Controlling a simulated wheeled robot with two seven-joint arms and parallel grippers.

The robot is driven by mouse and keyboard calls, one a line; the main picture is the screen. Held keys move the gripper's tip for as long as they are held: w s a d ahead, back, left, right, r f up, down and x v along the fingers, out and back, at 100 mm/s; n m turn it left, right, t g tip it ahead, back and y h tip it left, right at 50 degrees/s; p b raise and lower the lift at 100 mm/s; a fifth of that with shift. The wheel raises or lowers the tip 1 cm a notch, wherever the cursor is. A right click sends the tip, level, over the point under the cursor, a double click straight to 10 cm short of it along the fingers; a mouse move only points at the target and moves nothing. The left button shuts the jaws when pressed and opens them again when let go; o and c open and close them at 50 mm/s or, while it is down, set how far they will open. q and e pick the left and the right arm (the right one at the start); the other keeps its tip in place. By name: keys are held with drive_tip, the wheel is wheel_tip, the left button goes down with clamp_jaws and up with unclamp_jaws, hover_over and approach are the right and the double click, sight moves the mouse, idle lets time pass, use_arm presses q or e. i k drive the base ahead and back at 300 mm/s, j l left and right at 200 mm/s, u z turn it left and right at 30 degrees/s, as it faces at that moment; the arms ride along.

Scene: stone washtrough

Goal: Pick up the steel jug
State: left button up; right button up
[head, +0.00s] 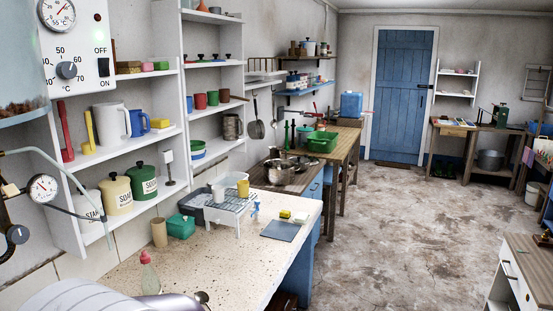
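A dull metallic jug-like vessel (232,127) stands on the lower shelf of the middle white shelf unit, against the left wall. It is small in the picture, and I cannot tell for sure that it is the steel jug. A shiny steel pan (280,171) sits on the counter beyond the speckled worktop. Neither of my grippers shows in the head view, and nothing is seen touching these vessels.
The speckled worktop (225,268) holds a wire rack (232,203), a green tub (181,227), a bottle (149,274) and a dark mat (280,231). Canisters and a white jug (112,123) fill the near shelves. The concrete floor (400,230) is open toward the blue door (401,95).

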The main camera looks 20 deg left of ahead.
sight(275, 151)
drive_tip(key=i, duration=2.65)
drive_tip(key=i+j+u, duration=0.1)
drive_tip(key=i, duration=2.55)
drive_tip(key=i+l+u, duration=0.15)
drive_tip(key=i+u, duration=0.3)
drive_tip(key=i+l+u, duration=0.35)
drive_tip(key=i+u, duration=0.15)
drive_tip(key=i+l+u, duration=0.9)
drive_tip(key=l, duration=0.25)
